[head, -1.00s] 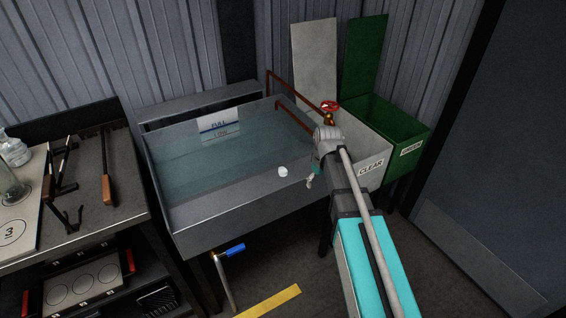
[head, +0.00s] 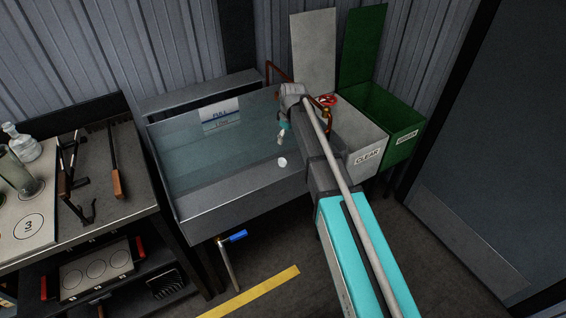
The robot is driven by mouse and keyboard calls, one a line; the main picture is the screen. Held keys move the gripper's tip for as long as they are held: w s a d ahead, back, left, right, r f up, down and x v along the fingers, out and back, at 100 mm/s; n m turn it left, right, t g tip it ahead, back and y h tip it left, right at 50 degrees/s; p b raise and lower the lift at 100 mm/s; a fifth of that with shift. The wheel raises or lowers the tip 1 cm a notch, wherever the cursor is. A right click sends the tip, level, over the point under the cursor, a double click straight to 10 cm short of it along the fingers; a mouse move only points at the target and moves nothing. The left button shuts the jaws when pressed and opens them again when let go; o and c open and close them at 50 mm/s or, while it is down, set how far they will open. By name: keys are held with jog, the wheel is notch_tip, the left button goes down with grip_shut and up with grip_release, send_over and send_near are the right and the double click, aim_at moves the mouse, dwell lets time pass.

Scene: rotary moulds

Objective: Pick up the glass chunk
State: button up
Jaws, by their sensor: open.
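A small, pale, roundish piece (head: 282,162) sits at the front rim of the water tank (head: 240,193) in the head view. It may be the glass chunk, but it is too small to be sure. My gripper (head: 281,138) is open and points down over the right part of the tank, above and slightly behind the pale piece and apart from it. Its fingers are small and partly hidden by the wrist. I see nothing held between them.
A grey bin marked CLEAR (head: 367,156) and a green bin marked GREEN (head: 407,138) stand right of the tank, lids raised. A red valve wheel (head: 328,99) and copper pipe are close behind my arm. A bench with tools (head: 113,165) and glass bottles (head: 24,146) is at left.

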aim_at(283, 160)
jog(key=shift+f, duration=0.15)
jog(key=f+b, duration=0.5)
jog(key=a+f+b, duration=0.1)
jog(key=f+b, duration=0.2)
jog(key=shift+w+f, duration=0.1)
jog(key=shift+w, duration=0.15)
jog(key=shift+f+b, duration=0.1)
jog(key=shift+b, duration=0.25)
jog(key=shift+w+a+f+b, duration=0.1)
jog(key=shift+a+f+b, duration=0.05)
jog(key=shift+f+b, duration=1.1)
jog(key=shift+w+a+f+b, duration=0.1)
jog(key=shift+f+b, duration=1.15)
grip_shut()
